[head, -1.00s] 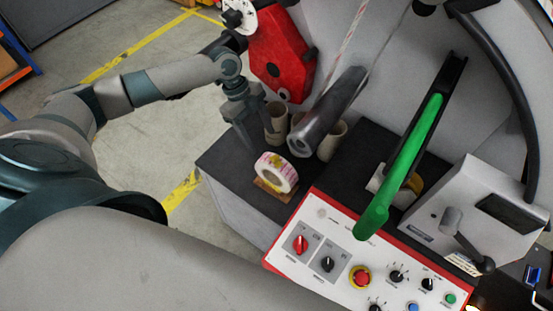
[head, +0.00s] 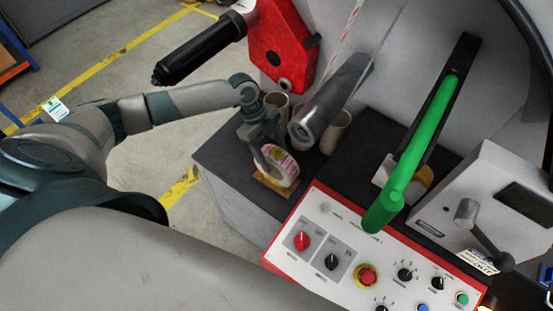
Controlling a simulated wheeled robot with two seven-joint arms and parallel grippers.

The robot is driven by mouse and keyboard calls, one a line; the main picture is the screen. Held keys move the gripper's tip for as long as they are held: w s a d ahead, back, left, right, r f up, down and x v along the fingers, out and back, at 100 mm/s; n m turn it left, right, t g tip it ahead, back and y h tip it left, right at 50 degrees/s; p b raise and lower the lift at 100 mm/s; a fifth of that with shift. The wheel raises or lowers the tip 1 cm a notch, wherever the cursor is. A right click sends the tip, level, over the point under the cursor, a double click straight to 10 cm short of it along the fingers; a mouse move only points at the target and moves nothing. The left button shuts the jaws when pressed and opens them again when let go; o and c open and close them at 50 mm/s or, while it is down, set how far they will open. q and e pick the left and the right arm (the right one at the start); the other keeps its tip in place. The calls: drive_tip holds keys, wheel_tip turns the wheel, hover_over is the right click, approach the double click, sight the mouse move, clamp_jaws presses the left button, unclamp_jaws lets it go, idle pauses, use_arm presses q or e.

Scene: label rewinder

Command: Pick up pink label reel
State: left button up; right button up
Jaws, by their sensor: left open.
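The pink label reel (head: 288,174), white with pink print and an open core, stands on its edge on a small tan block at the left end of the dark machine top. My left gripper (head: 268,152) is open, pointing down at the upper left of the reel. Its fingers overlap the reel's near rim in the head view; I cannot tell whether they touch it. The gripper hides part of the reel's top left. My right gripper is not in view.
Tan cardboard cores (head: 337,132) stand behind the reel beside a grey roller (head: 330,100). A red housing (head: 283,45) with a black roller (head: 200,48) is above. A control panel (head: 345,250) and green handle (head: 420,150) lie to the right.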

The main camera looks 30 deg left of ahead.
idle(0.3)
use_arm(q)
drive_tip(key=shift+f, duration=0.15)
drive_tip(key=b+x, duration=0.1)
drive_tip(key=x, duration=0.1)
drive_tip(key=b+x, duration=0.2)
drive_tip(key=x, duration=0.1)
drive_tip(key=shift+w+d+b, duration=0.15)
drive_tip(key=shift+d+b, duration=0.1)
drive_tip(key=shift+b, duration=0.05)
drive_tip(key=shift+c, duration=0.2)
clamp_jaws()
